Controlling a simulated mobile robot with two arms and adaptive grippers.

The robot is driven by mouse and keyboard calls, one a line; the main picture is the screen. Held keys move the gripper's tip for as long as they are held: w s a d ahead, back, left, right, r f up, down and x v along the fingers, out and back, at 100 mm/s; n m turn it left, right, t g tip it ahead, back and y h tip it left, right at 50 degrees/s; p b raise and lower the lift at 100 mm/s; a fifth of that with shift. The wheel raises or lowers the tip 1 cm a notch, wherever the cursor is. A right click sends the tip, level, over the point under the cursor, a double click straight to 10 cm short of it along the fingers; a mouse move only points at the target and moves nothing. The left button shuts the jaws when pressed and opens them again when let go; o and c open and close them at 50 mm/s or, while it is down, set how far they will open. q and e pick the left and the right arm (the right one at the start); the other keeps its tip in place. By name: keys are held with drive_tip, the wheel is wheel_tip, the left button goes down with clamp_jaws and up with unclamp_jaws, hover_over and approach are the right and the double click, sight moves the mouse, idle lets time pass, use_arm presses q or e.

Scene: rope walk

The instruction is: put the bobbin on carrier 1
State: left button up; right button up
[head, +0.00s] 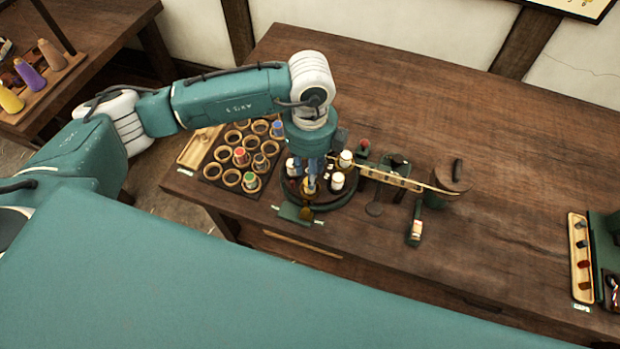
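A dark round braiding machine (340,201) stands near the front edge of the wooden table, with white bobbins (337,181) upright on its carriers. A yellowish bobbin or carrier part (309,187) shows at its front. My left gripper (312,172) points down over the machine's left-front part, just above that yellowish part. Its fingers are small and partly hidden, so I cannot tell whether they hold anything. I cannot read which carrier is number 1. My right gripper is out of view.
Left of the machine, a dark rack (212,172) of round holders has several coloured-top bobbins. The table's back right is clear.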

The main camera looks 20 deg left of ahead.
use_arm(q)
wheel_tip(320, 180, up, 8)
drive_tip(key=b, duration=0.1)
drive_tip(key=shift+f, duration=0.2)
idle(0.3)
